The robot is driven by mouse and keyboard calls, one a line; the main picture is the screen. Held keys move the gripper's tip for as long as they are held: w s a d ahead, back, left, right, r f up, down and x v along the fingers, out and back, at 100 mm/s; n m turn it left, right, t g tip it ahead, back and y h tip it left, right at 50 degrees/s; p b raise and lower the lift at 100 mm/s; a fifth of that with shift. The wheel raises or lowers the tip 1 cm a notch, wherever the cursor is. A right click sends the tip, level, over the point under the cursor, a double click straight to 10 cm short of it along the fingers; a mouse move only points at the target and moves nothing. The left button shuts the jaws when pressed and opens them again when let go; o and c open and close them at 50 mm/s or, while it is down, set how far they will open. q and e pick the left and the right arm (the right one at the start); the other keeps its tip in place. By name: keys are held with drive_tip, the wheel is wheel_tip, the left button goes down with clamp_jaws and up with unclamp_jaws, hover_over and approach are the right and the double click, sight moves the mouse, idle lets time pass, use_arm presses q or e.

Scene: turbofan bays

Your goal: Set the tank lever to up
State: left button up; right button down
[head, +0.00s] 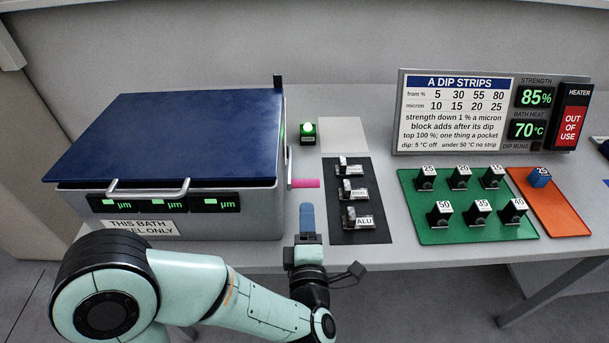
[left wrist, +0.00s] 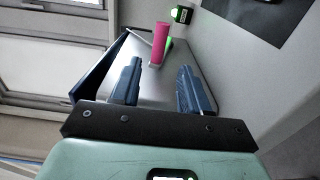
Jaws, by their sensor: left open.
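The tank (head: 200,225) is a grey metal bath with a closed dark blue lid (head: 180,130), at the left of the bench. A pink lever (head: 305,183) sticks out level to the right from the tank's right side. It also shows in the left wrist view (left wrist: 160,42), ahead of and between the fingertips. My left gripper (head: 307,210) is just in front of the lever, its blue fingers pointing toward it. In the left wrist view its fingers (left wrist: 157,80) stand apart with nothing between them. My right gripper is out of view.
A black mat (head: 340,225) with several labelled blocks lies right of the gripper. A green-lit box (head: 308,132) stands behind the lever. A green mat (head: 470,237) with several numbered blocks, an orange mat (head: 565,220) and a sign (head: 460,115) are farther right.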

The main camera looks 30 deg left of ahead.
sight(306, 187)
use_arm(q)
drive_tip(key=p+x, duration=0.1)
drive_tip(key=x, duration=1)
drive_tip(key=shift+p, duration=0.4)
drive_tip(key=shift+d, duration=0.1)
clamp_jaws()
